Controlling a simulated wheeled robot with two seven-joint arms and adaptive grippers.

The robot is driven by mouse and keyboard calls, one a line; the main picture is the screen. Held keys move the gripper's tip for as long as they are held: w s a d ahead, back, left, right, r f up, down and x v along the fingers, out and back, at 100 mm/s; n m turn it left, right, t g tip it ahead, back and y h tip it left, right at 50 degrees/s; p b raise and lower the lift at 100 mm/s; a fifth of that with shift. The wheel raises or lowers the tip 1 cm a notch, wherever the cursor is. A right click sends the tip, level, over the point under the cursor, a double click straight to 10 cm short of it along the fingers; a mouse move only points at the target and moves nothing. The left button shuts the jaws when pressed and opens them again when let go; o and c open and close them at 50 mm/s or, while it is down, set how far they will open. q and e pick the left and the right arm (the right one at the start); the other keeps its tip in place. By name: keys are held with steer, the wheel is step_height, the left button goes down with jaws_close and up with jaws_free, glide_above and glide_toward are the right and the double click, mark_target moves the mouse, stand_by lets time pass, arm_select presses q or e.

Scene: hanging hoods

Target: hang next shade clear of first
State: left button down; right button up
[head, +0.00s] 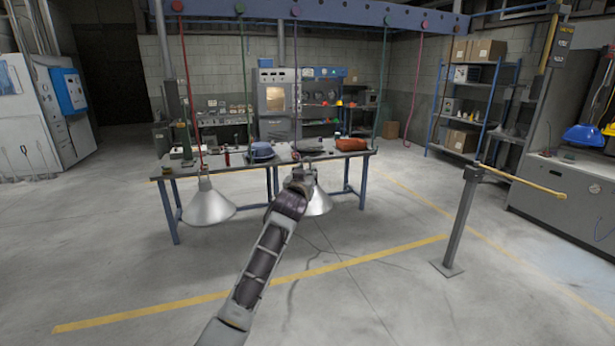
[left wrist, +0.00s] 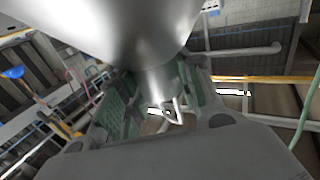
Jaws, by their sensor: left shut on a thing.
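One silver cone shade (head: 208,206) hangs upright from a red cord at the left, in front of the workbench. A second silver shade (head: 319,203) is to its right, partly hidden behind my arm, with a clear gap between the two. My left gripper (head: 300,182) is shut on this second shade. In the left wrist view the shade's wide bell (left wrist: 130,30) fills the top, and its narrow neck sits between the green-padded fingers (left wrist: 155,95). My right gripper is not in view.
A blue overhead beam (head: 345,13) carries several coloured cords, including a green one (head: 382,85) and a pink one (head: 414,95). The workbench (head: 235,173) stands behind the shades. A grey post with a yellow bar (head: 462,215) stands at the right. Floor around is open.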

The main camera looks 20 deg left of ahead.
arm_select(q)
steer(key=shift+w+a, duration=0.5)
steer(key=shift+w, duration=0.2)
steer(key=shift+w+a, duration=0.45)
steer(key=shift+w, duration=0.2)
steer(key=w+a, duration=0.3)
steer(key=w, duration=0.2)
steer(key=shift+a+p, duration=0.25)
steer(key=shift+p, duration=0.1)
stand_by(2.7)
steer(key=shift+f+b, duration=0.65)
steer(key=shift+f, duration=0.7)
stand_by(1.2)
steer(key=c, duration=0.9)
jaws_free()
